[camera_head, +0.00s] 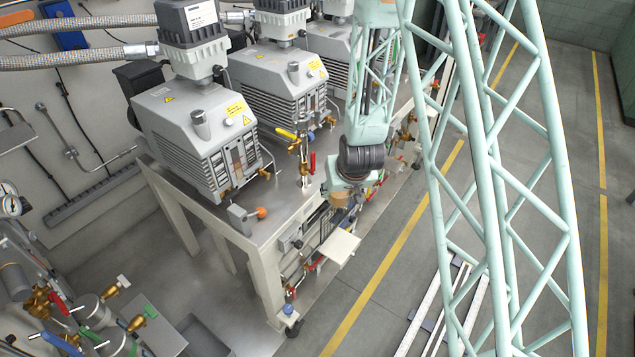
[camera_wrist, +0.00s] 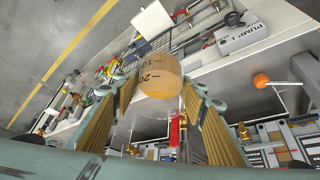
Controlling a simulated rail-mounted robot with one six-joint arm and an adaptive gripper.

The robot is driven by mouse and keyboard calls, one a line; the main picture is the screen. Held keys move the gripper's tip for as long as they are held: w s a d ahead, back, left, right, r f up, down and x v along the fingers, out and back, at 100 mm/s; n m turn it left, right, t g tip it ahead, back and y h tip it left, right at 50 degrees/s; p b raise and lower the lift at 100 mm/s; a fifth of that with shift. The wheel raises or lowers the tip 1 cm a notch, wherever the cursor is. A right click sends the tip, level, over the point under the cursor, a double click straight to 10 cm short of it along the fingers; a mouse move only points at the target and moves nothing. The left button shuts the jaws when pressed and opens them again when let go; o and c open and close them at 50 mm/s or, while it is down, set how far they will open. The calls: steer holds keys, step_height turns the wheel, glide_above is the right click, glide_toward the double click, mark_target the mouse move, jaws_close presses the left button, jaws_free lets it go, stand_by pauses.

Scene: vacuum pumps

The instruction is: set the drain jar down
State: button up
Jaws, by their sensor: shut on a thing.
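The drain jar (camera_wrist: 158,76) is a tan, amber-coloured round jar with dark scale marks and numbers. In the wrist view it sits between the two ribbed brown fingers of my gripper (camera_wrist: 159,88), which is shut on it. In the head view my gripper (camera_head: 347,184) hangs beside the bench's front edge, and the jar (camera_head: 340,200) shows just under it, partly hidden by the gripper. The jar is in the air, above and a little behind a small white square plate (camera_head: 340,247), which also shows in the wrist view (camera_wrist: 152,20).
Grey vacuum pumps (camera_head: 195,135) stand in a row on the steel bench (camera_head: 210,202). A valve with a red handle (camera_head: 312,163) and an orange knob (camera_head: 262,213) rise near the bench edge. Pipes and valves line the bench front.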

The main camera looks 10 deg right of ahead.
steer(key=s+d, duration=0.1)
steer(key=s+d+f, duration=0.1)
steer(key=d, duration=0.1)
steer(key=shift+s+d, duration=0.2)
steer(key=shift+d, duration=0.1)
stand_by(0.3)
